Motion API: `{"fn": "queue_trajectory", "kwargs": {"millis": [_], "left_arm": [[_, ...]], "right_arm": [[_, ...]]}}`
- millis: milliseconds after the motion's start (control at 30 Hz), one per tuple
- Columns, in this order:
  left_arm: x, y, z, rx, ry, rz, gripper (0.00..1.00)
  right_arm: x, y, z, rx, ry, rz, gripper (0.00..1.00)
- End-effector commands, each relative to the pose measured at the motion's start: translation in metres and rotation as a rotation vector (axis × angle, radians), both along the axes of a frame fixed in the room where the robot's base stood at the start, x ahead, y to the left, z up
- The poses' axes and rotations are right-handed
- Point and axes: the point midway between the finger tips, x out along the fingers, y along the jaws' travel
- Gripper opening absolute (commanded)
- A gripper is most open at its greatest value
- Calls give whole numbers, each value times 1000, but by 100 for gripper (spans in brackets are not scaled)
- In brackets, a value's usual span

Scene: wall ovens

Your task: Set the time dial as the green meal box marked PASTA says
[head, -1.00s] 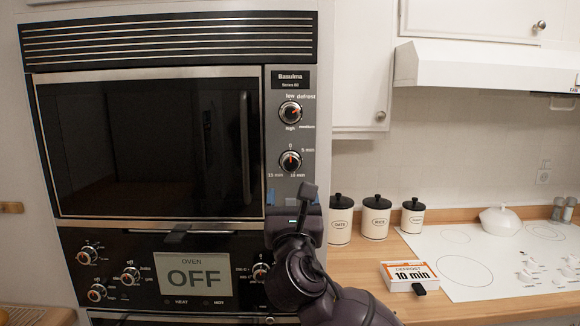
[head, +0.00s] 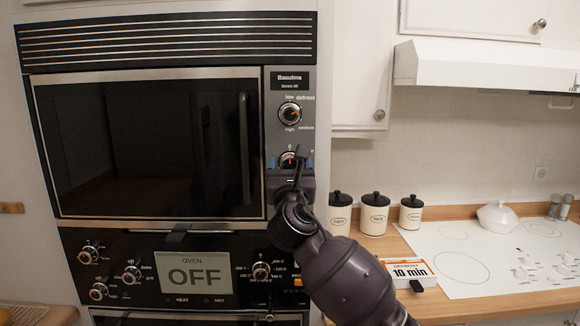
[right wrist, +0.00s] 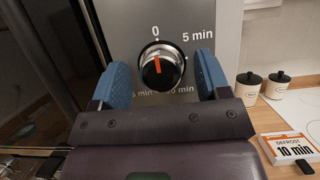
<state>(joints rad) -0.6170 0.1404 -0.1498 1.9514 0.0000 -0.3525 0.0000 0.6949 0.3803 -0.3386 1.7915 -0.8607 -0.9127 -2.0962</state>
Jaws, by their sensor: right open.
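The time dial (right wrist: 160,66) is a black knob with a silver rim and an orange pointer, on the grey panel. Its pointer points up, about at the 0 mark; 5 min is to the right, and the lower labels are partly covered. In the head view the dial (head: 289,157) is partly hidden behind my right gripper (head: 290,168). In the right wrist view the gripper (right wrist: 162,78) is open, its blue fingers left and right of the dial; I cannot tell whether they touch it. No green PASTA box is in view. My left gripper is not in view.
Above is a power dial (head: 290,114), pointing about at defrost. Below is the oven panel with several knobs and an OFF display (head: 192,275). On the counter, a white and orange box (head: 410,271) reads DEFROST 10 min. Several canisters (head: 374,215) stand behind it.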

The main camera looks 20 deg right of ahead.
Motion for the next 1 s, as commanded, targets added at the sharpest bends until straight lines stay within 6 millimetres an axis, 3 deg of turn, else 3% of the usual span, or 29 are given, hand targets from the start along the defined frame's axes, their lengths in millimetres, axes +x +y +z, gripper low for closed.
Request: {"fn": "queue_trajectory", "kwargs": {"millis": [167, 433, 767, 1000], "left_arm": [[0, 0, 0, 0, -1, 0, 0], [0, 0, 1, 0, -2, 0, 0], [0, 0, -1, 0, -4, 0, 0], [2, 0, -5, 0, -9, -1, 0]], "right_arm": [[0, 0, 0, 0, 0, 0, 66], [0, 0, 0, 0, 0, 0, 25], [0, 1, -1, 46, -13, 0, 24], [0, 1, -2, 187, -53, 0, 24]]}}
